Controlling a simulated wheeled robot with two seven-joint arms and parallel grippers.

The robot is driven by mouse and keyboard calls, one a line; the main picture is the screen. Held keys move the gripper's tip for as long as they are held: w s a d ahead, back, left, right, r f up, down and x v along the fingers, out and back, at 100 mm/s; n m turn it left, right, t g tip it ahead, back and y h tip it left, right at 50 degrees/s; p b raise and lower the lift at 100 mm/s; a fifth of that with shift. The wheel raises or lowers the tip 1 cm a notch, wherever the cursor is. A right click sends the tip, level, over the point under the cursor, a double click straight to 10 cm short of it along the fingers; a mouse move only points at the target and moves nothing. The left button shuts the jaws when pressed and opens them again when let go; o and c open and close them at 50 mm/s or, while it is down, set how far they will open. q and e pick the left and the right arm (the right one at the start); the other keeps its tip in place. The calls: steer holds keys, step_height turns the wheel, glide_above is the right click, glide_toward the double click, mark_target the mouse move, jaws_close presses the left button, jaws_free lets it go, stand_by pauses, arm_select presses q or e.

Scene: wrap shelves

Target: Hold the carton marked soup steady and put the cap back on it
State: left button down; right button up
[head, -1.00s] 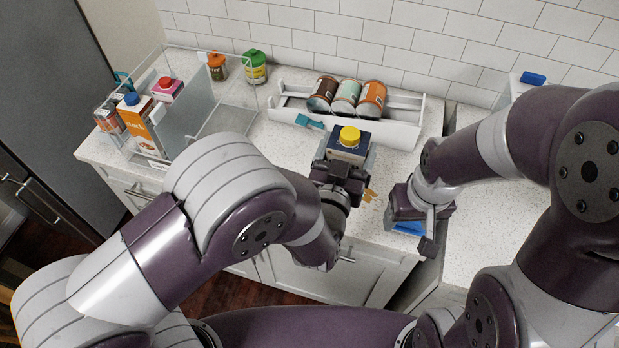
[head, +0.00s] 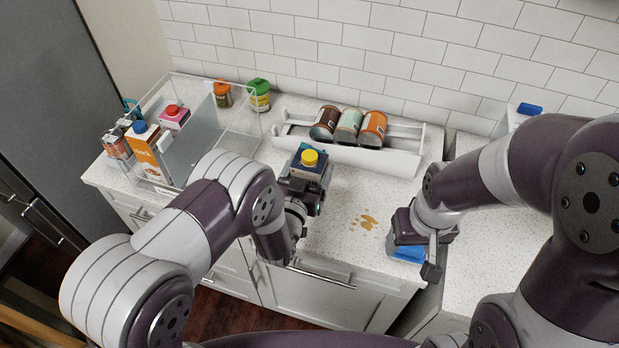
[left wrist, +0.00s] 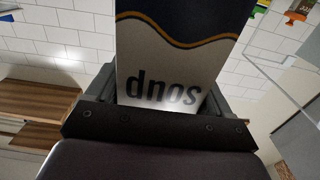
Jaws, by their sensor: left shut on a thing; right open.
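The soup carton (head: 309,171) is dark blue on top with a yellow cap (head: 310,157) seated on it in the head view. My left gripper (head: 304,188) is shut on the carton and holds it upright at the counter's middle. In the left wrist view the carton (left wrist: 180,65) fills the space between the fingers, its white face reading "soup" upside down. My right gripper (head: 424,240) is open over the right part of the counter, just above a blue and white thing (head: 408,253). I cannot tell whether it touches that thing.
A clear bin (head: 218,132) with several cartons stands at the left. A white rack (head: 380,157) with three cans lies at the back. Orange and green-lidded jars (head: 259,95) stand by the wall. A brown spill (head: 364,222) marks the counter between my grippers. Bare counter surrounds it.

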arm_select(q)
step_height(320, 180, down, 4)
steer(key=shift+r+p, duration=0.15)
steer(key=shift+p, duration=0.25)
